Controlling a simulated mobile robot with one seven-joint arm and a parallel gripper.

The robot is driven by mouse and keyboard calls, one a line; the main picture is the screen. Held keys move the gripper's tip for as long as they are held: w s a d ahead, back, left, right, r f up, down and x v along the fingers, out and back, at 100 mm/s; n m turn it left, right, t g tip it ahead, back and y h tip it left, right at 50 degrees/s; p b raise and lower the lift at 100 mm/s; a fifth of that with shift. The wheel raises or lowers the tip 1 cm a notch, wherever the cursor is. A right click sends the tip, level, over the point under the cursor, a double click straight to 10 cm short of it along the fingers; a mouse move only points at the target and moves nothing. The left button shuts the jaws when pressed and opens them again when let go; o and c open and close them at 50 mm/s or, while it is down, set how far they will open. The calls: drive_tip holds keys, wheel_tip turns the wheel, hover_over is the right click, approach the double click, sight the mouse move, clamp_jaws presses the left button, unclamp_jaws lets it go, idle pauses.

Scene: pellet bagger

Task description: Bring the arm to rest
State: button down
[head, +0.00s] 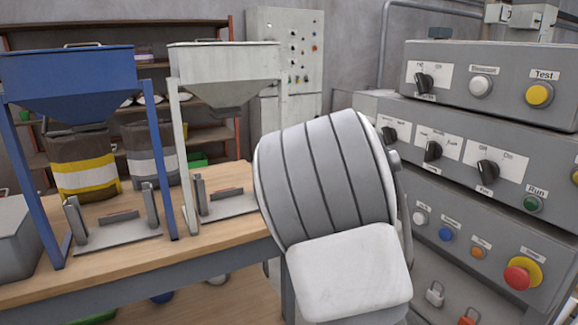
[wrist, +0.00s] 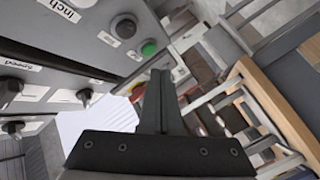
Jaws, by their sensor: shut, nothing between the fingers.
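My gripper (wrist: 161,78) shows in the wrist view, its dark fingers together and nothing held between them. It is in free space beside a grey control panel (wrist: 62,57), whose green button (wrist: 149,47) appears just beyond the fingertips. I cannot tell the exact gap to the panel. In the head view a large white and grey link of my arm (head: 325,170) fills the middle foreground, bent in front of the table. My gripper is hidden or out of frame there.
In the head view a stepped control panel (head: 470,145) with knobs, buttons and a red emergency stop (head: 522,273) stands close at right. A wooden table (head: 120,281) at left carries a blue hopper (head: 70,75) and a white hopper (head: 225,68). A grey cabinet (head: 270,22) stands behind.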

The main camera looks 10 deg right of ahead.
drive_tip(key=s+a+r+m+g+y, duration=0.25)
drive_tip(key=s+a, duration=0.25)
drive_tip(key=s, duration=0.5)
drive_tip(key=s+a+r+m+g+y, duration=0.15)
drive_tip(key=s+a+g, duration=0.25)
drive_tip(key=s, duration=0.7)
drive_tip(key=s+a+r+m+g+y, duration=0.1)
drive_tip(key=s+a+g+y, duration=0.3)
drive_tip(key=s, duration=0.6)
wheel_tip(320, 180, up, 14)
drive_tip(key=a+h+p, duration=0.1)
drive_tip(key=p, duration=1.3)
drive_tip(key=shift+f, duration=0.2)
drive_tip(key=shift+d+t, duration=0.1)
drive_tip(key=shift+t, duration=0.15)
